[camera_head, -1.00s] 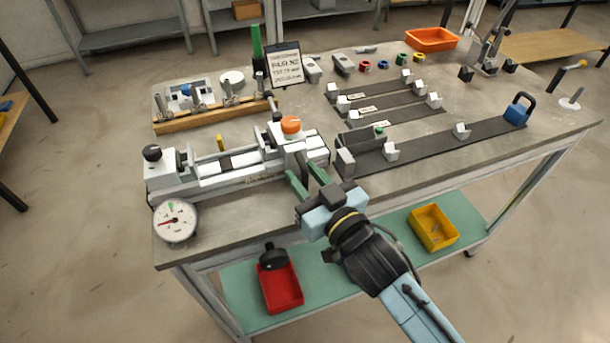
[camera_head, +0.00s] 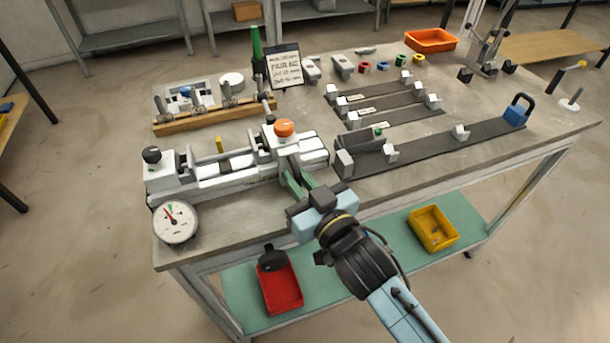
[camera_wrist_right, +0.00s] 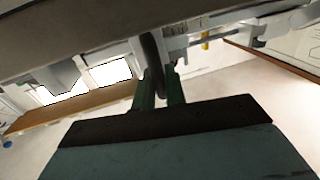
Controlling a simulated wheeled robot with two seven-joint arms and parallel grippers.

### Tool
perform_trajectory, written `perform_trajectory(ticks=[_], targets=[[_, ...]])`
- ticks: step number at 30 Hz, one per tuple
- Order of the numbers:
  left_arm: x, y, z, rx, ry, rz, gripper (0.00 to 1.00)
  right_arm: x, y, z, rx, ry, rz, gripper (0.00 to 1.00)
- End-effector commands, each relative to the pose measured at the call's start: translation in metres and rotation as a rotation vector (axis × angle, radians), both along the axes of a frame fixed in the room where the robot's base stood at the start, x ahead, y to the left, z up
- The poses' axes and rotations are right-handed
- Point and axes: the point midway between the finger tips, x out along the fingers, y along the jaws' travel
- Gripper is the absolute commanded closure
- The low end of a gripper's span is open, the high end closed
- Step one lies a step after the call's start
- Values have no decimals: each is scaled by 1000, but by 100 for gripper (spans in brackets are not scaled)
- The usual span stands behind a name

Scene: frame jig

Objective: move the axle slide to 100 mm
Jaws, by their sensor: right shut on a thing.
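The axle slide (camera_head: 283,142) is a pale block with an orange knob (camera_head: 284,127) on top. It sits toward the right part of the white rail jig (camera_head: 240,165) at the table's front left. My right gripper (camera_head: 294,177) reaches in from the front, with its green fingers shut on the slide's front handle. In the right wrist view, the green fingers (camera_wrist_right: 158,88) close on both sides of a dark upright handle (camera_wrist_right: 153,62). The scale reading is too small to tell. My left gripper is in no view.
A round dial gauge (camera_head: 175,222) stands at the jig's front left corner. A black knob (camera_head: 151,155) tops the jig's left end block. A wooden clamp rack (camera_head: 215,115) and a sign (camera_head: 285,66) stand behind. Dark strips with grey blocks (camera_head: 461,132) lie to the right.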

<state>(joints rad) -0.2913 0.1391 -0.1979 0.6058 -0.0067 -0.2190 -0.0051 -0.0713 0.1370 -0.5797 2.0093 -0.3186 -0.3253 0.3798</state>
Motion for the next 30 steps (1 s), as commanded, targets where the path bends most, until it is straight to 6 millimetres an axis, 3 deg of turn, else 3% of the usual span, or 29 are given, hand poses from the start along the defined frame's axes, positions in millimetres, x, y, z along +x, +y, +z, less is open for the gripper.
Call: perform_trajectory(ticks=[1, 6, 15, 16, 20, 30], targets=[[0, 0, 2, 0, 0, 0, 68, -5, 11, -1, 7, 7, 7, 100], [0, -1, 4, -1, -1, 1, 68, -10, 28, 0, 5, 6, 7, 100], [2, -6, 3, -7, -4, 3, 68, -11, 31, -1, 5, 5, 11, 100], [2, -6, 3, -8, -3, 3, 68, -11, 31, -1, 5, 5, 11, 86], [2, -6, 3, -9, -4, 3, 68, -11, 31, 0, 5, 5, 10, 70], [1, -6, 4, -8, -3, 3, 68, -12, 27, 0, 3, 4, 6, 70]])
